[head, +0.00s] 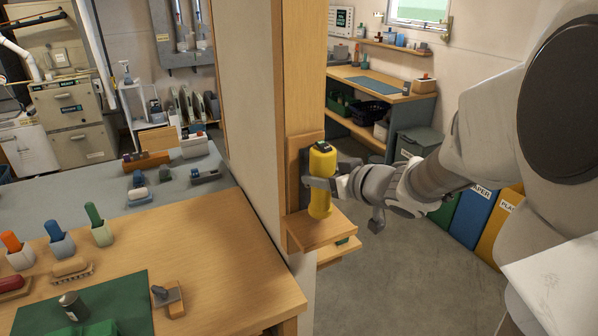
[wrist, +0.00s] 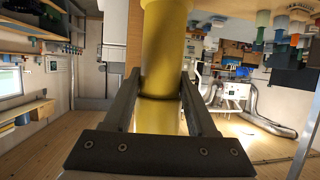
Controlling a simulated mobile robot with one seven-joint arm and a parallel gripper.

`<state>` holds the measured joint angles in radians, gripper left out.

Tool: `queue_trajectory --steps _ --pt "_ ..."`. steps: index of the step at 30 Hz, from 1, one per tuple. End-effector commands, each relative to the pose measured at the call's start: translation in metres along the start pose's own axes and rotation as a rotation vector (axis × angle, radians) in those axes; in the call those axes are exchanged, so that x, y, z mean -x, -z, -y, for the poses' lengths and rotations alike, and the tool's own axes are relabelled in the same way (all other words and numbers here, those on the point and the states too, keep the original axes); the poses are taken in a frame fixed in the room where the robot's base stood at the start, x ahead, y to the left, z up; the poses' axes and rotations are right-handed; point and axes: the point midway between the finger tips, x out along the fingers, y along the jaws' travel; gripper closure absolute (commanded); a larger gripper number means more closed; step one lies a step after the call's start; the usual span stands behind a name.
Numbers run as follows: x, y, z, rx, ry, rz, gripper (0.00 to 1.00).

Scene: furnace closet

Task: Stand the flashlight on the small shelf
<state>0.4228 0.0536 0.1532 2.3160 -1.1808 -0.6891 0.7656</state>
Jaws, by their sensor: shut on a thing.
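The yellow flashlight (head: 321,178) is upright, with a dark top, at the small wooden shelf (head: 322,229) on the end of the partition wall. Its lower end is at or just above the shelf board; I cannot tell whether it touches. My gripper (head: 322,184) reaches in from the right and is shut around the flashlight's middle. In the wrist view the yellow body (wrist: 166,60) runs between my two dark fingers (wrist: 160,100). A dark plate stands behind the flashlight against the shelf's back.
A wooden worktop (head: 220,260) with a green mat and several small holders lies left of the wall. A second small ledge (head: 340,250) sits just below the shelf. Bins (head: 470,215) stand at the right. The floor between is open.

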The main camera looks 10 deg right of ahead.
Motion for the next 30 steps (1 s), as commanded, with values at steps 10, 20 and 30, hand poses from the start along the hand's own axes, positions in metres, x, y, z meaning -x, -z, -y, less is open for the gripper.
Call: queue_trajectory --steps 10,20,30 --pt "-0.013 -0.033 -0.001 -0.001 -0.001 -0.002 1.0" --pt "-0.014 -0.036 0.0 -0.001 0.0 -0.002 1.0" --pt "-0.014 -0.036 0.0 -0.001 0.0 0.001 0.13"
